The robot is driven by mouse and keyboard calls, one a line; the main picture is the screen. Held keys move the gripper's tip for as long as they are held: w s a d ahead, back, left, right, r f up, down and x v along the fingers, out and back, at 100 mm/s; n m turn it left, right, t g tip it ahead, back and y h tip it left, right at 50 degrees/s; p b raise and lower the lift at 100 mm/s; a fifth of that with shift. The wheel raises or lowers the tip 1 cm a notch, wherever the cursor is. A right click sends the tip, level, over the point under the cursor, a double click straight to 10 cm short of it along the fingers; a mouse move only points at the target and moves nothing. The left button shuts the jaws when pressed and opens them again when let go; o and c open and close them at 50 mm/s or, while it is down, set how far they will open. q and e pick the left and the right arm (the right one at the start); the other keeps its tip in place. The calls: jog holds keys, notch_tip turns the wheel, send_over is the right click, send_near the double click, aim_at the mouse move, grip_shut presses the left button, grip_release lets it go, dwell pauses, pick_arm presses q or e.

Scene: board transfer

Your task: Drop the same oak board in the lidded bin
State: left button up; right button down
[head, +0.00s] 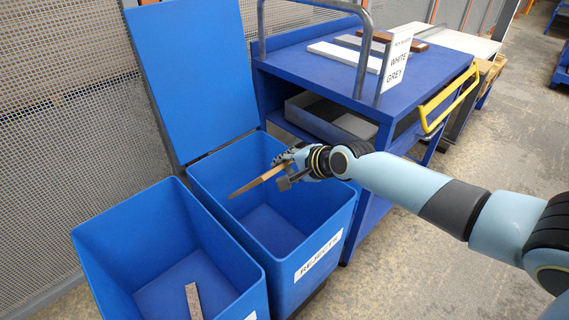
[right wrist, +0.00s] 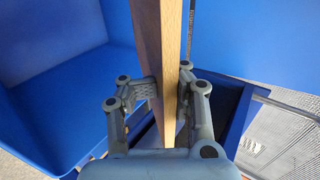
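The oak board (head: 258,182) is a light brown plank held by my right gripper (head: 284,172) above the mouth of the lidded bin. The lidded bin (head: 318,262) is blue, has a REJECTS label, and its lid (head: 193,75) stands open at the back. In the right wrist view, the fingers of my right gripper (right wrist: 165,92) are shut on both sides of the oak board (right wrist: 172,60), which runs up out of the picture. The part of the bin behind my gripper is hidden. My left gripper is not in view.
A second blue bin (head: 95,250), without a visible lid, stands left of it with a grey-brown board (head: 193,302) inside. A blue cart (head: 300,62) behind carries white, grey and dark brown boards and a WHITE GREY sign (head: 395,62). Mesh fencing stands behind the bins.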

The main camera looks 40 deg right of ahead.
jog(key=c, duration=1.1)
grip_release()
jog(key=shift+s, duration=0.1)
jog(key=v, duration=1.2)
jog(key=shift+a+r, duration=0.1)
